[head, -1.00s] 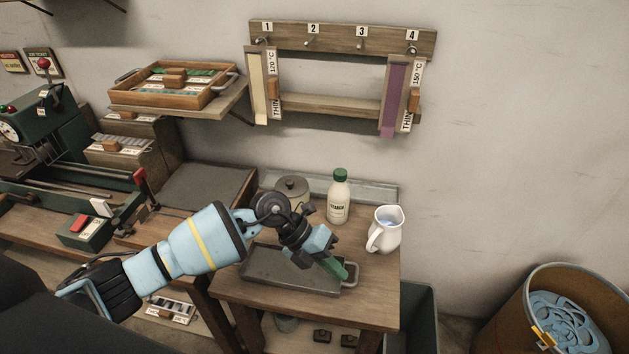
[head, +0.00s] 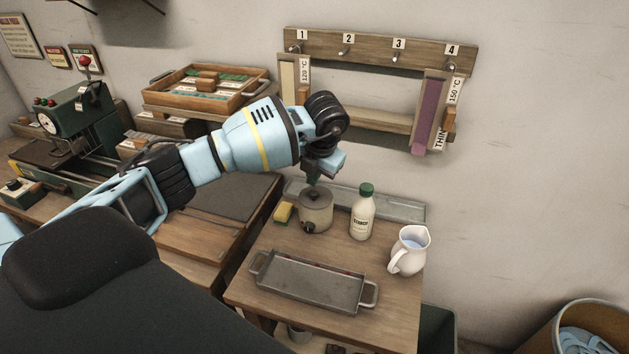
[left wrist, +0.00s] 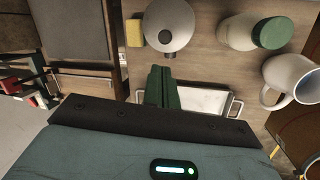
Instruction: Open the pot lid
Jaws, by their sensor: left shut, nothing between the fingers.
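The grey pot (head: 317,214) stands upright at the back of the wooden table, with its lid (head: 308,199) on. A dark round knob (head: 308,228) is on its front side. My left gripper (head: 314,183) is just above the lid, pointing down, and partly covers it; I cannot tell whether it touches. In the left wrist view its green fingers (left wrist: 161,70) are together with nothing between them, and the round lid (left wrist: 168,18) shows beyond the tips. My right gripper is not in view.
A yellow sponge (head: 284,212) is left of the pot. A green-capped bottle (head: 361,217) and a white jug (head: 408,252) stand to its right. A metal tray (head: 312,288) lies in front. A wooden rack (head: 377,50) hangs on the wall above.

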